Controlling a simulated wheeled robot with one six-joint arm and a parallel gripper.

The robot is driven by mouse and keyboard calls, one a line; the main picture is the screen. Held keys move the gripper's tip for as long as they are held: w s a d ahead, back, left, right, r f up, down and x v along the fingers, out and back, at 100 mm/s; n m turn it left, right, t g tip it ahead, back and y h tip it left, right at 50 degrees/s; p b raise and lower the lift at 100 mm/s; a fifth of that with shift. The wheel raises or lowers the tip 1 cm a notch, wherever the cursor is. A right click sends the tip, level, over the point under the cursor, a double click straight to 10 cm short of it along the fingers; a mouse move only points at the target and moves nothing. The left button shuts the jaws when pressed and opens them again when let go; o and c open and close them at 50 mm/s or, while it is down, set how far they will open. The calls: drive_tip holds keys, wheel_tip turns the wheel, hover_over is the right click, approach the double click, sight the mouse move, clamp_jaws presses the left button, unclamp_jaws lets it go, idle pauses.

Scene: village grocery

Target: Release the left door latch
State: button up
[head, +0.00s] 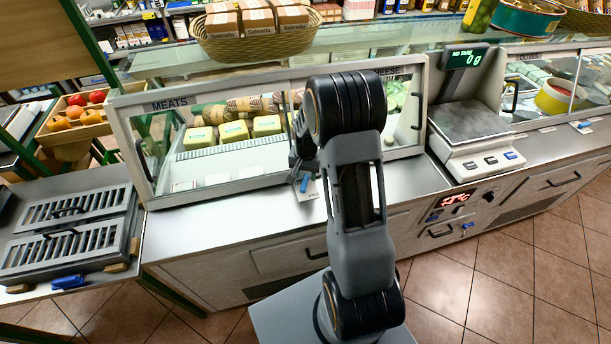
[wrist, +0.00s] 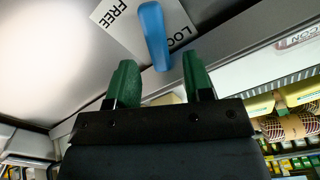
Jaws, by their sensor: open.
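The left door latch is a blue lever (wrist: 153,35) on a white label plate reading FREE and, partly covered, LOC. In the head view the blue lever (head: 304,183) sits on the steel counter, below the front of the glass case marked MEATS (head: 170,104) and CHEESE. My gripper (wrist: 160,72) is open, with green fingers on either side of the lever's near end. Whether a finger touches the lever I cannot tell. In the head view my gripper (head: 300,150) is partly hidden behind my arm.
A scale (head: 470,135) reading 0 g stands right of the case. A door handle (head: 145,160) stands at the case's left side. Slatted grey panels (head: 70,235) lie on the left table. A basket of packets (head: 258,45) is on top. Steel counter in front of the case is mostly clear.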

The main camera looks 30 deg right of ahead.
drive_tip(key=shift+f, duration=1.05)
clamp_jaws()
